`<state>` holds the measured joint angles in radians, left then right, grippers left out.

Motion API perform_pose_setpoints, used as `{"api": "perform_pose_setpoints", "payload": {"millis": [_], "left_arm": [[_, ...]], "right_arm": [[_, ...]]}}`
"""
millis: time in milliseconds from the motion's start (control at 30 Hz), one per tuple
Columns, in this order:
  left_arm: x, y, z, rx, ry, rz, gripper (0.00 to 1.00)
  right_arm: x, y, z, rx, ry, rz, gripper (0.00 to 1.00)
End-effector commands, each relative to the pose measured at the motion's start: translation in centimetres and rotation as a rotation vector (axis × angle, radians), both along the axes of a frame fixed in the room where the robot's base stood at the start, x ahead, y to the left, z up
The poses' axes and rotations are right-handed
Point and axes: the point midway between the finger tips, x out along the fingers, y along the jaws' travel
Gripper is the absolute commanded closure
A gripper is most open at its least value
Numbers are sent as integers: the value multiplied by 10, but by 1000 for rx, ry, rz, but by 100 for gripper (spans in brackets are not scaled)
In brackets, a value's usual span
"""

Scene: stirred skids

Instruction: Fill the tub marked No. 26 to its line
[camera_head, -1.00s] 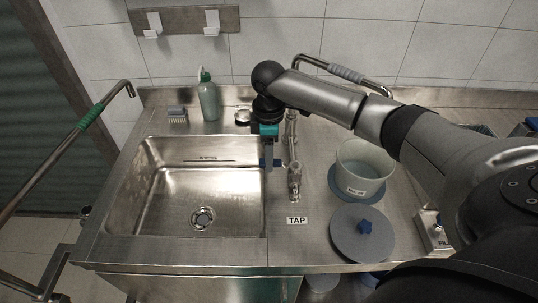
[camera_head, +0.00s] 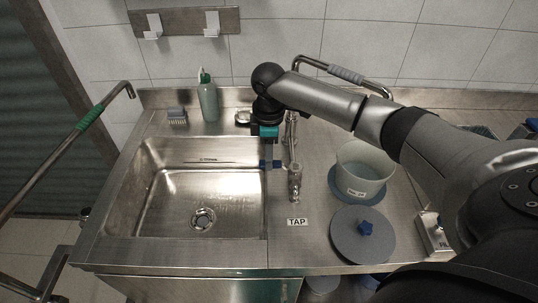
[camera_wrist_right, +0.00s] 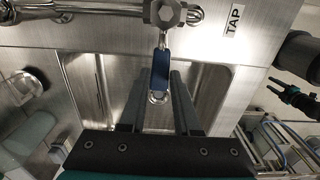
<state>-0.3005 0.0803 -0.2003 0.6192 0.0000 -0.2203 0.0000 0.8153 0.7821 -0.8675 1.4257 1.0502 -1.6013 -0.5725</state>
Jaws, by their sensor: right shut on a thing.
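The pale tub (camera_head: 350,180) stands on a blue round mat (camera_head: 337,193) right of the sink, with a white label on its front too small to read surely. Whether it holds water, and its line, I cannot make out. My right gripper (camera_head: 270,162) is at the steel tap (camera_head: 294,180), shut on its blue lever (camera_wrist_right: 161,70), which shows between the fingers (camera_wrist_right: 158,95) in the right wrist view. No stream of water is visible. What looks like my left gripper (camera_wrist_right: 290,92) shows at the right edge there; its jaws are unclear.
The sink (camera_head: 160,205) left of the tap is empty. A blue-grey lid (camera_head: 345,245) with a knob lies in front of the tub. A "TAP" label (camera_head: 297,222) is on the counter.

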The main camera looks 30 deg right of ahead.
Motion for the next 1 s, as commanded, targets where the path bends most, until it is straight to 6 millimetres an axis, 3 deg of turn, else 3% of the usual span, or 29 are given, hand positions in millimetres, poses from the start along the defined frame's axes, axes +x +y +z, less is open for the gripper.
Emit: {"api": "perform_pose_setpoints", "payload": {"millis": [400,1000], "left_arm": [[0,0,32,0,0,0,50],[0,0,59,0,-1,1,50]], "right_arm": [[-16,6,3,0,4,228,100],[-33,10,0,-1,4,480,100]]}}
